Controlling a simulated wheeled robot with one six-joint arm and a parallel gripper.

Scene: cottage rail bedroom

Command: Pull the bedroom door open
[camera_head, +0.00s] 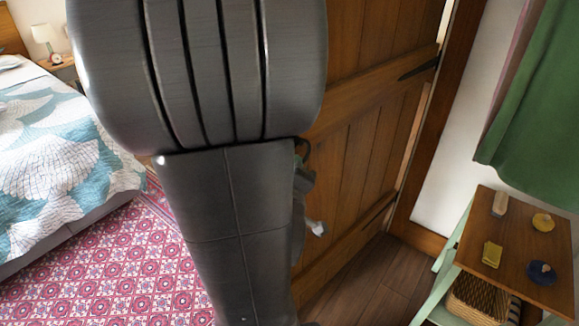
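The bedroom door (345,150) is brown planked wood with diagonal and cross rails. It stands behind my arm, which hides its left part. Dark strap hinges show near its right edge. A narrow pale strip shows between that edge and the dark wooden frame (448,85), so the door looks swung away from the frame there. The handle is not visible. My gripper (315,228) is mostly hidden behind my grey arm. Only a small grey and pale part sticks out in front of the door, and I cannot tell whether it touches the door or holds anything.
A bed (50,165) with a teal and white quilt stands at the left, beside a pink patterned rug (120,265). At the right, a small wooden-topped table (515,245) holds several small items, with a basket (478,298) below. A green curtain (535,110) hangs above it.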

